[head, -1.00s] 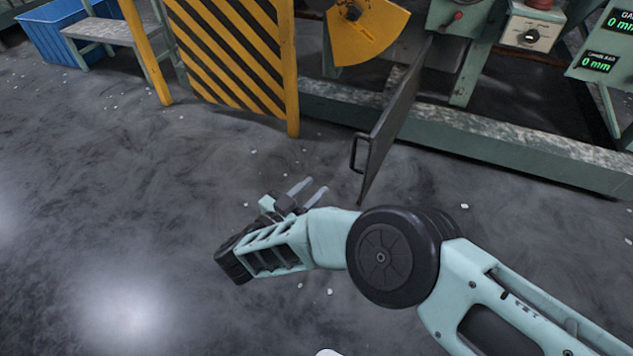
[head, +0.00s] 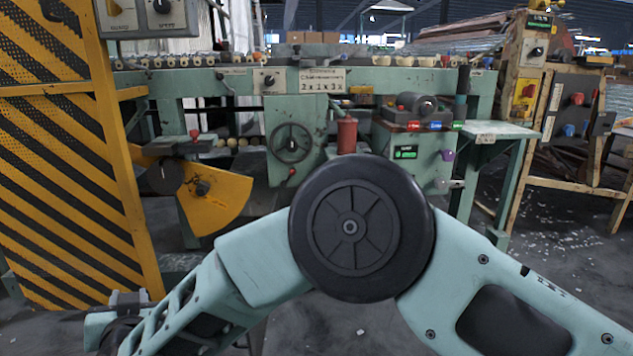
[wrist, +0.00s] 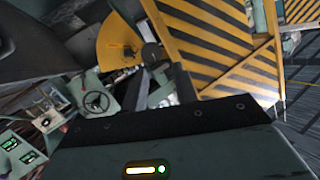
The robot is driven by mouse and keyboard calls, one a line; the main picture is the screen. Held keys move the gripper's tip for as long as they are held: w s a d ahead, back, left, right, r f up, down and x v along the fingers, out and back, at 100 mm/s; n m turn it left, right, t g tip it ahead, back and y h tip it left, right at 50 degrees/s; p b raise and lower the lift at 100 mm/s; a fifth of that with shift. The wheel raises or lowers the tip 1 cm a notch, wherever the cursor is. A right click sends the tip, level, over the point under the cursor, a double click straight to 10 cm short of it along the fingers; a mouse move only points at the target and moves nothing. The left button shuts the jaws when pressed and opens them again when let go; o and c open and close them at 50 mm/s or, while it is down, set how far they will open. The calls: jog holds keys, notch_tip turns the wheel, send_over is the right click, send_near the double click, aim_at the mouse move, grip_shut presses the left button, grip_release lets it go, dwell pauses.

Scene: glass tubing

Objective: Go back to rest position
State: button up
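My gripper (head: 125,298) is at the lower left of the head view, partly hidden by my own arm. In the wrist view my gripper (wrist: 161,80) shows two dark fingers standing apart with nothing between them. My mint-green arm is bent, with its large black joint in the middle of the head view. The gripper is in free air, in front of the yellow-and-black striped guard (head: 60,150).
A green machine (head: 225,82) with a handwheel (head: 291,141) and a yellow sector plate (head: 213,197) stands ahead. A side table (head: 500,131) and a wooden-framed control stand (head: 560,120) are at the right. Bare floor (head: 360,325) shows below the arm.

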jog(key=s+d+r+n+g+y+p, duration=0.1)
jog(key=s+d+r+n+g, duration=0.25)
jog(key=d+r, duration=0.2)
jog(key=s+d+r+n+g+p, duration=0.1)
jog(key=s+d+r+n+g, duration=0.1)
jog(key=d+r+g, duration=0.4)
jog(key=s+d+g+h+p, duration=0.1)
jog(key=s+d+h, duration=0.3)
jog(key=d, duration=0.8)
jog(key=s+d+m+g+h+p, duration=0.15)
jog(key=s+d, duration=0.45)
jog(key=d, duration=0.6)
jog(key=s+d+g+h, duration=0.1)
jog(key=s+d+h, duration=0.3)
jog(key=d, duration=0.9)
notch_tip(320, 180, up, 38)
jog(key=s+p, duration=0.1)
jog(key=p, duration=3.7)
jog(key=shift+s+a+f+y, duration=0.15)
jog(key=shift+a+f+y, duration=0.05)
jog(key=shift+a+y, duration=0.2)
jog(key=shift+a, duration=0.1)
